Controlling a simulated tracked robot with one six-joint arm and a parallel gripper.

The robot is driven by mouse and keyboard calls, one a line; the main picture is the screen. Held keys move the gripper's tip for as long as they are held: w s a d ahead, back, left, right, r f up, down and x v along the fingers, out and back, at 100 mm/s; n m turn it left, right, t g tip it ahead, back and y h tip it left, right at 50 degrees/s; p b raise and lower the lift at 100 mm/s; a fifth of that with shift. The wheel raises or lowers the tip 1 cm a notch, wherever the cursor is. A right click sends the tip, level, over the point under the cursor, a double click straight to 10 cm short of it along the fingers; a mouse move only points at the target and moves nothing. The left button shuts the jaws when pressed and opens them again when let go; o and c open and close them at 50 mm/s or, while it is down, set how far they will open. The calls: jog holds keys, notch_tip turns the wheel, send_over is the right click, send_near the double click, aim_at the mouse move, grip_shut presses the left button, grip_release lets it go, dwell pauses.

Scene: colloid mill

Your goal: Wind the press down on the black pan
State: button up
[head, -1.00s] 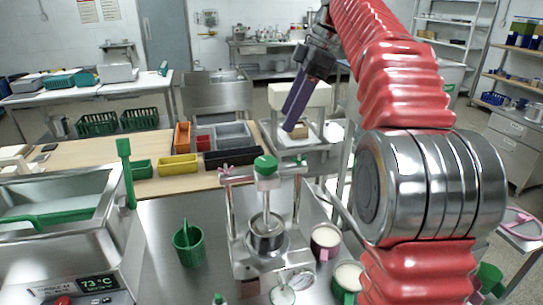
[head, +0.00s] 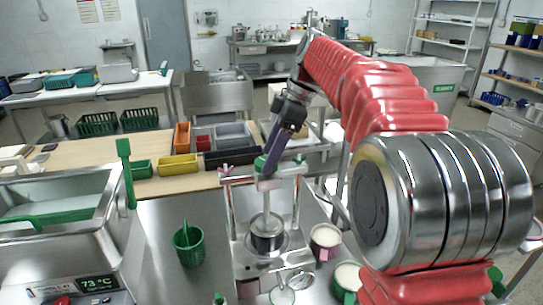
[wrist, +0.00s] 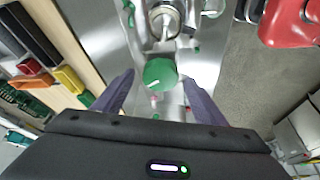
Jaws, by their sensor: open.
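The press (head: 231,200) is a metal frame with two posts, a crossbar and a central screw. Its green knob (head: 259,163) is on top, partly hidden by my fingers; it also shows in the wrist view (wrist: 160,73) with a white mark. A dark metallic pan (head: 266,243) sits at the press's base under the screw; I cannot tell clearly that it is black. My gripper (head: 268,168) is open, with purple fingers pointing down at the knob. In the wrist view the knob lies between the fingertips, with a gap on each side.
A steel tank (head: 60,215) is at the left. Coloured bins (head: 178,165) lie behind.

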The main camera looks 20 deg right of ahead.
jog(key=shift+a+f, duration=0.25)
jog(key=shift+f, duration=0.3)
jog(key=shift+c, duration=0.5)
jog(key=c, duration=0.9)
jog(key=shift+d, duration=0.25)
jog(key=shift+c, duration=0.2)
jog(key=shift+a, duration=0.15)
